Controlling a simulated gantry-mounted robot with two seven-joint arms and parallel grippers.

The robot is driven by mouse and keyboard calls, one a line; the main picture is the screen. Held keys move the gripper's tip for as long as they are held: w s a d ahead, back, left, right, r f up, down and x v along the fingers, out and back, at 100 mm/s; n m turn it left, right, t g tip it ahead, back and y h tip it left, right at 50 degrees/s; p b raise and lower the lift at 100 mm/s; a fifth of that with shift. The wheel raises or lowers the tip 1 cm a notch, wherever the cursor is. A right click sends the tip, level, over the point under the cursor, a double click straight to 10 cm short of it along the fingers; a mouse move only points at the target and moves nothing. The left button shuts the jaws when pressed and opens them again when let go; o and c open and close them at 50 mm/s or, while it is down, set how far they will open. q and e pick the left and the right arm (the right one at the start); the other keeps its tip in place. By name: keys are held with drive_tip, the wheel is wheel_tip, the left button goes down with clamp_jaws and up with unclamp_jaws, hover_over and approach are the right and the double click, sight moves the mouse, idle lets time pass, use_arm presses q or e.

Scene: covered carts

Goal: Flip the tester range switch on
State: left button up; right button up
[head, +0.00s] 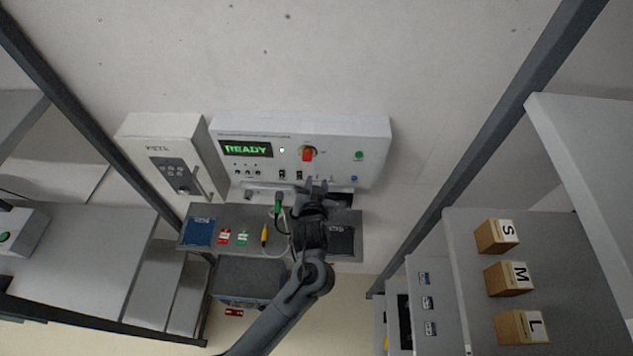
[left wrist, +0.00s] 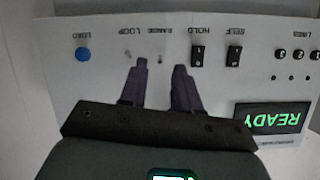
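The tester (head: 340,128) is a white wall panel with a green READY display, seen upside down in the left wrist view. The range switch (left wrist: 159,59) is a small, thin toggle below the upside-down RANGE label; its position is too small to tell. My left gripper (head: 316,183) is at the tester's lower edge, fingers pointing at the panel. In the left wrist view its two purple-grey fingers (left wrist: 160,66) are apart with nothing held, and the toggle shows between the fingertips. Contact cannot be told. My right gripper is not in view.
Black rocker switches HOLD (left wrist: 197,55) and SELF (left wrist: 234,56) sit beside the range switch; a blue LOAD button (left wrist: 83,54) is on the other side. A red knob (head: 308,154) is above my gripper. Below, a grey shelf (head: 205,212) carries leads and cards.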

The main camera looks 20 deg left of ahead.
use_arm(q)
drive_tip(key=shift+b+v, duration=0.35)
drive_tip(key=shift+v, duration=2.35)
drive_tip(key=s+a+f+m+g, duration=0.2)
drive_tip(key=s+a+f, duration=0.6)
drive_tip(key=s+f, duration=0.25)
drive_tip(key=s+d+r+m+g+h, duration=0.1)
drive_tip(key=s+g+h, duration=0.3)
drive_tip(key=s, duration=1.1)
drive_tip(key=r+g, duration=0.1)
drive_tip(key=g, duration=0.2)
drive_tip(key=shift+s+d+r, duration=0.2)
drive_tip(key=shift+s+d, duration=0.1)
drive_tip(key=shift+s, duration=0.05)
